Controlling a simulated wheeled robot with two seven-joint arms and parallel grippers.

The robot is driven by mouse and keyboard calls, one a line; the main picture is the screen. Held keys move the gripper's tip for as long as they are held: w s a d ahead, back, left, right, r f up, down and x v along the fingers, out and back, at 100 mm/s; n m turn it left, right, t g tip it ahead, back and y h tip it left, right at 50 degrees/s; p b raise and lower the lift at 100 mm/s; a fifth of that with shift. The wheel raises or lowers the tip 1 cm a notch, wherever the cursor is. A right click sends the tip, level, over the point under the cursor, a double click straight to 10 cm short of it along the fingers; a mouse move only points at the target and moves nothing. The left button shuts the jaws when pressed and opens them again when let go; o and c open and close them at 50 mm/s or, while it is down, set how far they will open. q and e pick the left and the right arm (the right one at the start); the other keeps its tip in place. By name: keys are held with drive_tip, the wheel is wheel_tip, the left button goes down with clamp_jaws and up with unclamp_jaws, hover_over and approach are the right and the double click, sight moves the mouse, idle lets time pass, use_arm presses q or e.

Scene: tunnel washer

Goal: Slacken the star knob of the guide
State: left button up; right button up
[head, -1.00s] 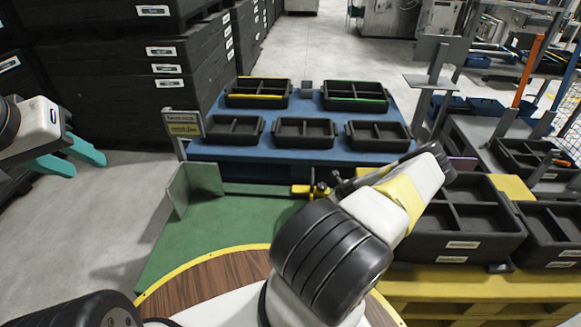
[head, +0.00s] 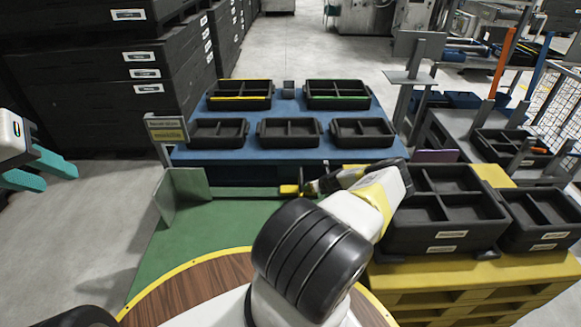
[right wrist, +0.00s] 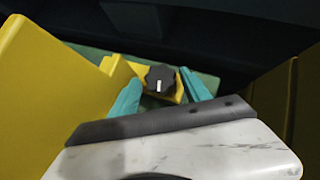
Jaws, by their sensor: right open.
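The star knob (right wrist: 160,79) is dark with a white mark and sits on a yellow block of the guide (right wrist: 118,70) in the right wrist view. My right gripper (right wrist: 164,88) is open, its teal fingers on either side of the knob; I cannot tell whether they touch it. In the head view the yellow block (head: 289,190) shows at the end of the right arm, by a grey rail (head: 240,193) on the green surface; the knob is hard to make out there. My left gripper (head: 60,178) is open and empty at the far left, over the floor.
A blue table (head: 270,153) with several black trays stands behind the guide. An upright grey plate (head: 186,196) stands left. Black divided crates (head: 450,239) on a yellow pallet (head: 470,290) stand close on the right. The green surface is clear at left.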

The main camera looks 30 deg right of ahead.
drive_tip(key=c, duration=1.1)
drive_tip(key=shift+o, duration=0.2)
drive_tip(key=shift+d+n+y, duration=0.25)
drive_tip(key=shift+n+y, duration=0.15)
drive_tip(key=shift+n, duration=0.2)
drive_tip(key=n+y, duration=0.2)
drive_tip(key=shift+d+f+n, duration=0.15)
drive_tip(key=shift+f+n, duration=0.05)
drive_tip(key=shift+n, duration=0.1)
drive_tip(key=shift+r+n+g+y, duration=0.1)
drive_tip(key=shift+n+g+y, duration=0.2)
drive_tip(key=o, duration=1.1)
drive_tip(key=shift+r, duration=0.1)
drive_tip(key=shift+c, duration=0.2)
